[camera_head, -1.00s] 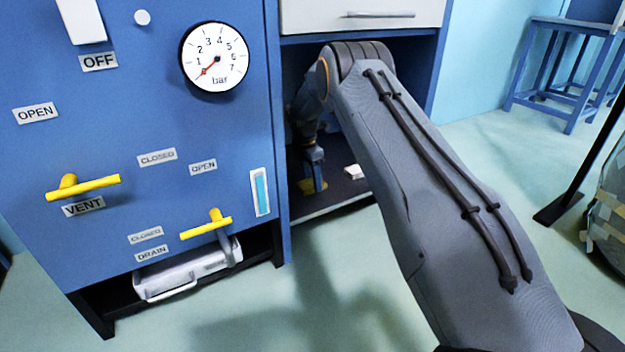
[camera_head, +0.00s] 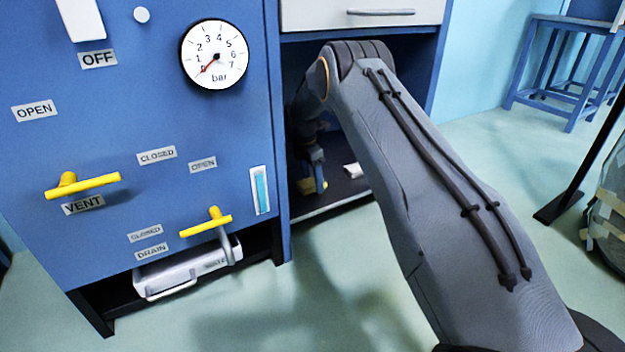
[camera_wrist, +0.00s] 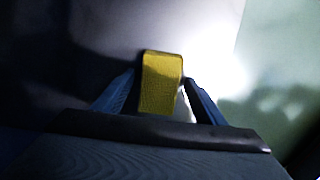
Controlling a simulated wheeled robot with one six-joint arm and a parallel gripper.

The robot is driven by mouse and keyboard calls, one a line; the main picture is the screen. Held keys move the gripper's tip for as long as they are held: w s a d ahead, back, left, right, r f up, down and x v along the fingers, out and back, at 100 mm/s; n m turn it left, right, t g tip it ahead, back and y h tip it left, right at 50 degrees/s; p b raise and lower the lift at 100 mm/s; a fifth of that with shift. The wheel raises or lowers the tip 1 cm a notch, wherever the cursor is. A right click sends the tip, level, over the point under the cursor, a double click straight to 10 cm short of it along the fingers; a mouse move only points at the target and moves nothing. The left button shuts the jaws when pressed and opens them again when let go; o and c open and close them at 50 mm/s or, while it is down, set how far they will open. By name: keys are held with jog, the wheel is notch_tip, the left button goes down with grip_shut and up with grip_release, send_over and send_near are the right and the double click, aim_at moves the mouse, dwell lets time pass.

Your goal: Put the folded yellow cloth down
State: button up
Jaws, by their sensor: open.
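The folded yellow cloth (camera_head: 306,187) is on the dark floor of the open compartment, mostly behind my gripper in the head view. In the wrist view the cloth (camera_wrist: 161,82) is a small upright-looking yellow block between my two blue fingers. My gripper (camera_wrist: 162,80) is open, with a finger on either side of the cloth. The fingers are very close to it, and I cannot tell whether either one touches it. In the head view my gripper (camera_head: 319,172) is low inside the compartment, partly in shadow.
A small white object (camera_head: 353,170) lies on the compartment floor to the right. The blue panel (camera_head: 110,125) with yellow handles borders the compartment on the left. A drawer (camera_head: 362,15) is above. A blue stool (camera_head: 568,75) stands at the right.

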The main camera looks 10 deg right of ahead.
aim_at(311, 181)
dwell(0.4)
jog(key=r+p, duration=0.1)
jog(key=r, duration=0.1)
jog(key=r+p, duration=0.2)
jog(key=r, duration=0.1)
jog(key=r+p, duration=0.1)
jog(key=r, duration=0.2)
jog(key=shift+a+p, duration=0.35)
jog(key=shift+a, duration=0.05)
jog(key=shift+d+f, duration=0.1)
